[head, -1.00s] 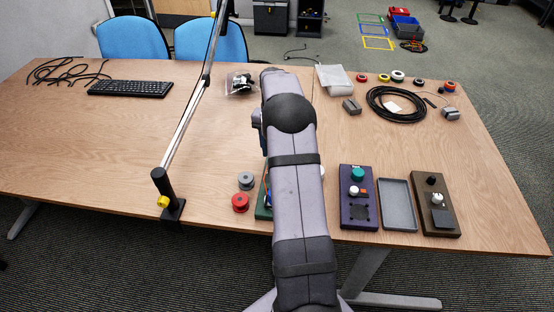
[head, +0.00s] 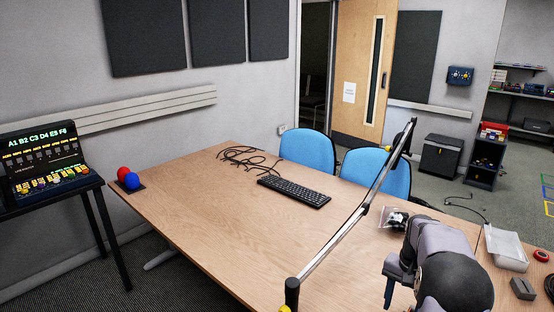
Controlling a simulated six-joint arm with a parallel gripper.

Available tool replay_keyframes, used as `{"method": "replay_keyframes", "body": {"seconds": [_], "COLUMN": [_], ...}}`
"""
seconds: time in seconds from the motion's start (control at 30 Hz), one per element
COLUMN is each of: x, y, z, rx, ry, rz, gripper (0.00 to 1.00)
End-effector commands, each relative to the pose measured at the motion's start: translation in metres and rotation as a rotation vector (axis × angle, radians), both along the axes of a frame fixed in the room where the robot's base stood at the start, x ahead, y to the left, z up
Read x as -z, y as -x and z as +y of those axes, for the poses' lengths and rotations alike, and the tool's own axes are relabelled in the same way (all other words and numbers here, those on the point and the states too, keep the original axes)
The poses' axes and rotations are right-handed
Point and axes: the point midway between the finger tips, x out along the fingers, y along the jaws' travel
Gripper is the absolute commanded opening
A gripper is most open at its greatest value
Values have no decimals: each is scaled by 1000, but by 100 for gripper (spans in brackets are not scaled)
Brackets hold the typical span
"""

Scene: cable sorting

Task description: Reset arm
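My arm (head: 452,268) shows at the lower right of the head view, over the right part of the wooden table (head: 215,215). Only its upper links are clearly seen. My gripper cannot be made out in this view, so its fingers and anything in them are hidden or out of frame.
A metal pole on a stand (head: 345,228) rises from the table left of my arm. A black keyboard (head: 294,191), loose black cables (head: 250,158) and a clear bag (head: 393,218) lie on the table. A red ball (head: 124,173) and a blue ball (head: 132,181) sit at its left corner. The table's left half is mostly clear.

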Motion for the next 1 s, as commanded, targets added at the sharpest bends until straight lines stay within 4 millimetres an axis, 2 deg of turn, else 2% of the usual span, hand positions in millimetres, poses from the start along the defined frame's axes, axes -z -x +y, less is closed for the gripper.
{"method": "replay_keyframes", "body": {"seconds": [0.03,0.1,0.27,0.4,0.5,0.6,0.73,0.83,1.0], "x": [-11,-20,-35,-42,-44,-42,-38,-35,-32], "y": [6,16,52,94,127,159,191,208,219], "z": [20,48,107,152,178,198,213,220,224], "rx": [-52,-128,-306,-460,-562,-652,-740,-783,-812], "ry": [-2,-5,-13,-19,-23,-27,-30,-32,-33], "rz": [-2,-4,-11,-14,-17,-19,-19,-18,-19], "gripper": [52,52,52,52,52,52,52,52,52]}}
